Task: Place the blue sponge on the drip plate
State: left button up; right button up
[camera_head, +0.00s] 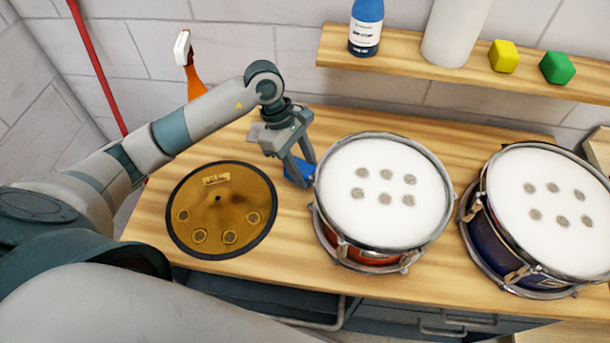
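The blue sponge (301,171) is on or just above the wooden bench, left of the near red drum. My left gripper (304,174) reaches down over it, its two fingers apart with blue showing between and beside them. The fingers hide part of the sponge, so I cannot tell whether they grip it. A round gold-brown plate with a black rim (226,213) lies flat on the bench, left of the gripper. A small grey flat piece (256,133) is partly hidden behind the gripper. I cannot tell which is the drip plate. My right gripper is not in view.
A red drum (382,196) stands close right of the sponge, and a blue drum (553,211) farther right. An orange spray bottle (190,70) is behind my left arm. A shelf (400,62) holds a blue-capped bottle, a white cylinder, and yellow and green blocks.

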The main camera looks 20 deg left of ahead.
pick_arm(q)
notch_tip(320, 180, down, 3)
jog(key=shift+r+p, duration=0.15)
jog(key=shift+p, duration=0.65)
jog(key=shift+f, duration=0.55)
jog(key=shift+f, duration=0.15)
jog(key=o, duration=1)
